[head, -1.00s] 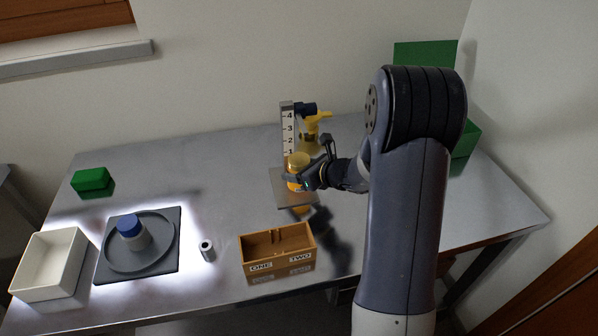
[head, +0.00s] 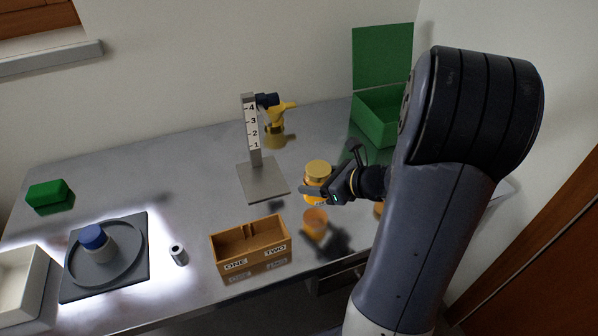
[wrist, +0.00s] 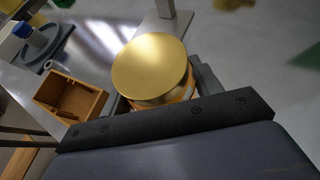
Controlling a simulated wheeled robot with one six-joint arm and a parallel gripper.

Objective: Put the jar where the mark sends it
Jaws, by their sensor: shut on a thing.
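The jar (head: 318,174) has a gold lid and an amber body. My gripper (head: 318,192) is shut on it and holds it upright above the table, right of the scale stand. The wrist view shows the jar's gold lid (wrist: 152,68) between the dark fingers, hiding most of the body. The stand (head: 263,183) has a flat grey plate, now bare, and an upright post marked 1 to 4 with a dark piece at its top. A wooden box (head: 251,252) with two compartments labelled ONE and TWO stands at the front.
A green box (head: 377,118) with a raised lid stands at the back right. A yellow bottle (head: 276,125) is behind the stand. At left are a round grey tray (head: 108,270) with a blue-topped piece (head: 94,238), a small cylinder (head: 178,254), a green block (head: 49,194) and a white bin (head: 24,284).

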